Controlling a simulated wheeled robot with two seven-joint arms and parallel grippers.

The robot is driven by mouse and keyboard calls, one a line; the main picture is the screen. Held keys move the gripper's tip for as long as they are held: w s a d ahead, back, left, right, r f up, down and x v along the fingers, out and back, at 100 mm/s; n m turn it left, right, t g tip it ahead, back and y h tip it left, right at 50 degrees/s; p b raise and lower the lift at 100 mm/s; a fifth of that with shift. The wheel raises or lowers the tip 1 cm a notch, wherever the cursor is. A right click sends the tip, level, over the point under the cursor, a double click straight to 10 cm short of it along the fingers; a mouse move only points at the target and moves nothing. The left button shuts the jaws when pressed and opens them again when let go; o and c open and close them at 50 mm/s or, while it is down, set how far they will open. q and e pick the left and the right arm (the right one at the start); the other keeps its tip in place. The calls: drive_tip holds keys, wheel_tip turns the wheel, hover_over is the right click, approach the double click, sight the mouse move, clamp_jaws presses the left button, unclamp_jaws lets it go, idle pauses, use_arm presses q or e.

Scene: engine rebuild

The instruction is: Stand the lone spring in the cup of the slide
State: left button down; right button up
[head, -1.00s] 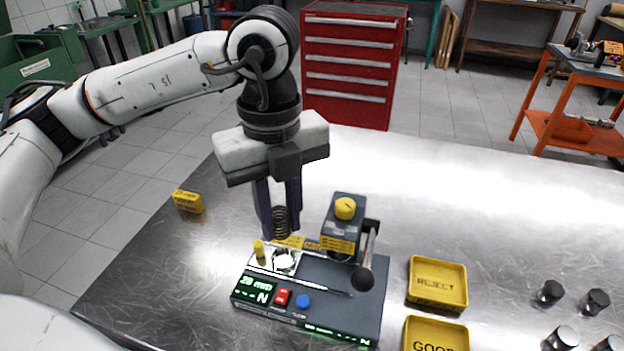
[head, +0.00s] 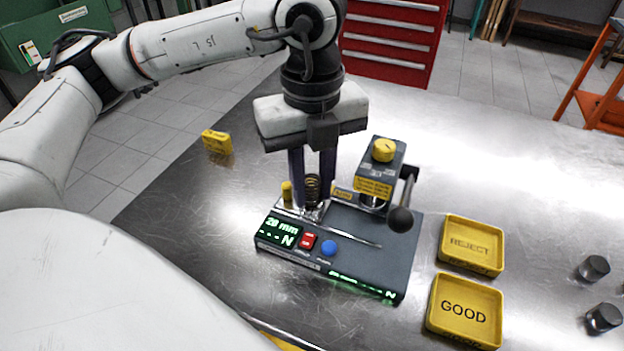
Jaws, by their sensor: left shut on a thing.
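My left gripper (head: 312,190) points straight down, shut on a dark coil spring (head: 312,186) that it holds upright between its two fingers. The spring's lower end is right at the bright metal slide (head: 314,214) at the left end of the tester (head: 370,245). The fingers and spring hide most of the cup, so I cannot tell whether the spring touches its floor. My right gripper is not in view.
A yellow knob (head: 287,190) stands just left of the spring. The tester's head (head: 381,170) and black-balled lever (head: 401,219) rise to the right. REJECT (head: 499,259) and GOOD (head: 435,322) trays lie further right. A yellow block (head: 217,141) sits at the left edge.

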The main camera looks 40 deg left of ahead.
use_arm(q)
drive_tip(key=shift+f, duration=0.4)
drive_tip(key=c, duration=1.4)
unclamp_jaws()
drive_tip(key=shift+c, duration=0.2)
drive_tip(key=shift+r, duration=0.15)
wheel_tip(320, 180, up, 10)
drive_tip(key=shift+s, duration=0.1)
